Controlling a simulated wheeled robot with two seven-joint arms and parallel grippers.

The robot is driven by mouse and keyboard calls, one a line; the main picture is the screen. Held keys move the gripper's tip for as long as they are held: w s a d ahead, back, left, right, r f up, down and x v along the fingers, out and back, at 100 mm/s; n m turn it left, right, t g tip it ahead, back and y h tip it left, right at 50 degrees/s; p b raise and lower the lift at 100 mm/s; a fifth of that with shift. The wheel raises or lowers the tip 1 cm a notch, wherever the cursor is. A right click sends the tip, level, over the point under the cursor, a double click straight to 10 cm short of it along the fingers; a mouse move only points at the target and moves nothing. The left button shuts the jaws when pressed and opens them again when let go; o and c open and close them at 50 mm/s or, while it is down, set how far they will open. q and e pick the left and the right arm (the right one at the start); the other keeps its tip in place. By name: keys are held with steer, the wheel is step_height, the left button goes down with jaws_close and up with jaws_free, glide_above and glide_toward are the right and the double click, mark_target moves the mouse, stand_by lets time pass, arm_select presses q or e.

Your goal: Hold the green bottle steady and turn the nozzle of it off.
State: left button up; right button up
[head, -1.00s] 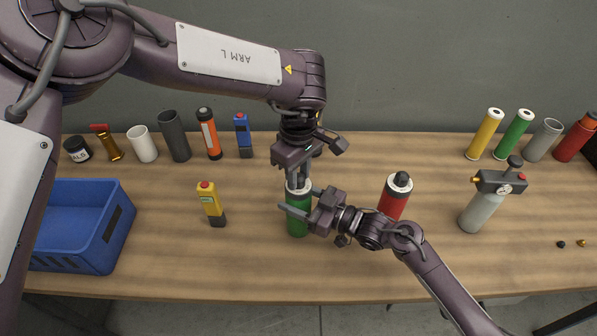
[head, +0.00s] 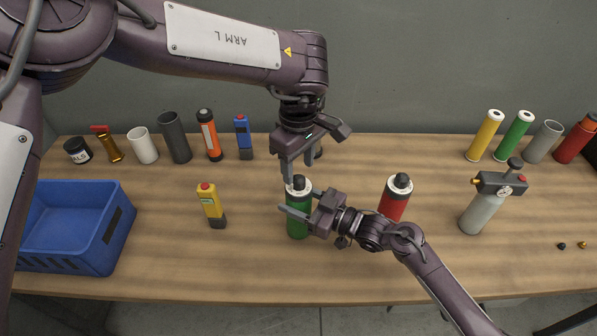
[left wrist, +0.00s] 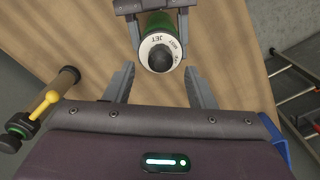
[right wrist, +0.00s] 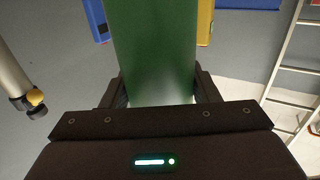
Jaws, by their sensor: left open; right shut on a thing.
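The green bottle (head: 297,220) stands upright on the table, with a white lettered collar and a black nozzle (head: 298,183) on top. My right gripper (head: 300,204) is shut around the bottle's body from the right; the right wrist view shows the green body (right wrist: 150,50) between its fingers. My left gripper (head: 303,170) is open just above the bottle. In the left wrist view, the nozzle (left wrist: 161,59) lies between and a little beyond its spread fingers, touching neither. The collar (left wrist: 152,45) reads "JET" and another word; which setting is selected I cannot tell.
A red bottle (head: 394,201) stands close right of the green one, beside my right arm. A yellow device (head: 211,207) stands to the left, near a blue crate (head: 118,235). A grey canister (head: 482,212) stands at right. Several tubes and torches line the back edge.

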mark_target(298, 177)
arm_select(q)
step_height(298, 177, up, 9)
steer(key=shift+f, duration=0.15)
stand_by(0.4)
arm_select(e)
steer(key=o, duration=1.2)
steer(key=shift+o, duration=0.2)
